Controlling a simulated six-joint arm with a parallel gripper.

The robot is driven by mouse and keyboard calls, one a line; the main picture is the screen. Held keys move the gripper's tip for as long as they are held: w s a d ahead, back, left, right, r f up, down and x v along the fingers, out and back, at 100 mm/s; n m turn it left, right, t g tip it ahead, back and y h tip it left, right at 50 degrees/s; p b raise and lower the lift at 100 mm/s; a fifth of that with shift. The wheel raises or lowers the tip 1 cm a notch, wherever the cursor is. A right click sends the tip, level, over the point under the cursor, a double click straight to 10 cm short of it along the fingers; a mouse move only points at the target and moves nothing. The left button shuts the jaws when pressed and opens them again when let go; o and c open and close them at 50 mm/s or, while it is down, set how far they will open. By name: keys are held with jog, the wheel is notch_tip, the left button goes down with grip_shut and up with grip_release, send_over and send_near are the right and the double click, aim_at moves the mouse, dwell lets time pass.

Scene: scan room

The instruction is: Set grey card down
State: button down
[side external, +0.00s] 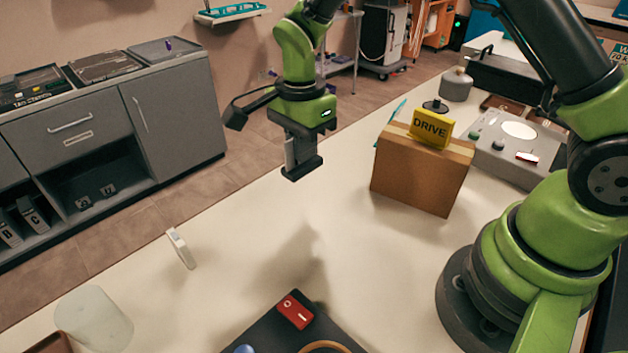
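My gripper (302,168) hangs above the cream table, left of the cardboard box, with clear space under it. I see it from the side, with a lighter grey strip along its left side and a dark block at its lower end. I cannot tell whether its fingers are open or shut, or whether the dark block is part of it or something held. I cannot make out a grey card for sure. A small pale, slim object (180,248) stands near the table's left edge, apart from my gripper.
A cardboard box (420,178) bears a yellow DRIVE block (431,130). A grey device (515,150) stands to its right. A translucent cylinder (94,319) stands front left. The table's middle is clear.

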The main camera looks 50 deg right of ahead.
jog(key=w+d, duration=0.4)
jog(key=d, duration=0.6)
jog(key=f, duration=0.5)
jog(key=shift+s+d+f, duration=0.2)
jog(key=shift+d+f, duration=0.05)
jog(key=shift+d, duration=0.1)
jog(key=shift+f, duration=2.15)
jog(key=shift+f, duration=0.15)
jog(key=c, duration=1.3)
grip_release()
jog(key=shift+c, duration=0.2)
